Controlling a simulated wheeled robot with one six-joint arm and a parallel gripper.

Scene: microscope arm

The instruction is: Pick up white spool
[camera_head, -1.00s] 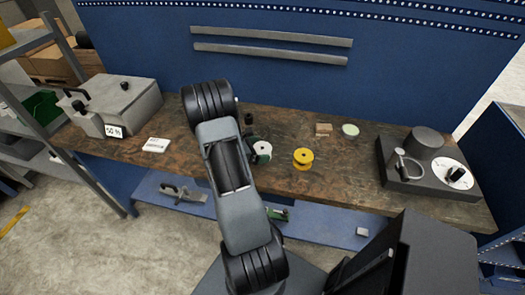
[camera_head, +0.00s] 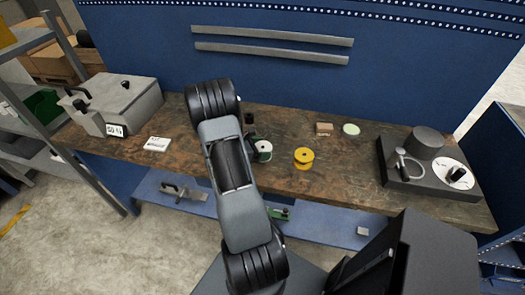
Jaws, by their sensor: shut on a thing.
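The white spool (camera_head: 264,151) is on the wooden workbench, just right of my forearm, with a green band at its side. My gripper (camera_head: 251,143) is mostly hidden behind my arm; only a dark part of it shows against the left side of the spool. It is shut on the spool. Whether the spool is clear of the bench top is too small to tell.
A yellow spool (camera_head: 304,158) stands just right. A small brown box (camera_head: 324,128), a pale green disc (camera_head: 351,129) and a small black cylinder (camera_head: 249,118) are behind. A dark device (camera_head: 427,178) stands at the right, a grey box machine (camera_head: 119,103) at the left.

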